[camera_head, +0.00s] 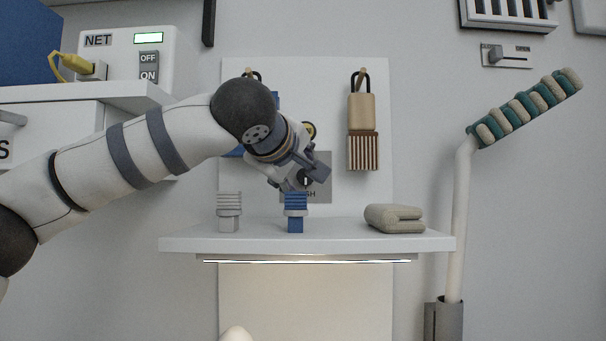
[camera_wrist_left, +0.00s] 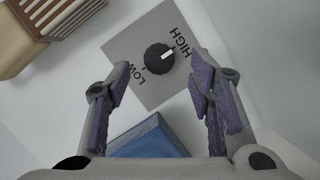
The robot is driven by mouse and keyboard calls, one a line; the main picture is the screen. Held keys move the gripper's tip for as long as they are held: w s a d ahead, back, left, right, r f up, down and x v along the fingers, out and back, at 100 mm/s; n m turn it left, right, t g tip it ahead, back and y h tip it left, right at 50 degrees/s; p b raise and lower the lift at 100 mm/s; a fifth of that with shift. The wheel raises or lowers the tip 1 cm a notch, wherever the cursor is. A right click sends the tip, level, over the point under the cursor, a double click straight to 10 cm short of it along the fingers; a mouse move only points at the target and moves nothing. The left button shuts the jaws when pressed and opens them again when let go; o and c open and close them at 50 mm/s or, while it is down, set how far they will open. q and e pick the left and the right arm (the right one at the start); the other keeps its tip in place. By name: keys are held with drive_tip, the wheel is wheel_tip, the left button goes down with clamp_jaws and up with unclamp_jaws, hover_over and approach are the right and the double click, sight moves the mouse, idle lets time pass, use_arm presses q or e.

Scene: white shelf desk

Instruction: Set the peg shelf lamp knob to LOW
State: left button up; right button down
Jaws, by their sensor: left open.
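The lamp knob (camera_wrist_left: 159,58) is a round black dial on a grey plate (camera_wrist_left: 128,52), printed LOW at one end and HIGH at the other. Its white pointer mark is turned toward the HIGH side. In the head view the plate (camera_head: 322,165) is on the pegboard above the shelf, largely hidden by my left gripper (camera_head: 304,178). In the wrist view my left gripper (camera_wrist_left: 160,84) is open, with its purple-padded fingers either side of the knob's line and nothing between them. I cannot tell contact with the knob.
The white shelf (camera_head: 340,240) holds a grey brush (camera_head: 229,212), a blue brush (camera_head: 295,212) and a folded beige cloth (camera_head: 395,218). The lamp strip (camera_head: 307,261) beneath glows. A wooden brush (camera_head: 362,110) hangs to the right of the plate.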

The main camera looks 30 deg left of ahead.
use_arm(q)
drive_tip(key=shift+x, duration=1.45)
clamp_jaws()
drive_tip(key=shift+n+t, duration=0.4)
drive_tip(key=shift+n, duration=0.7)
unclamp_jaws()
drive_tip(key=v, duration=1.2)
drive_tip(key=shift+a, duration=0.2)
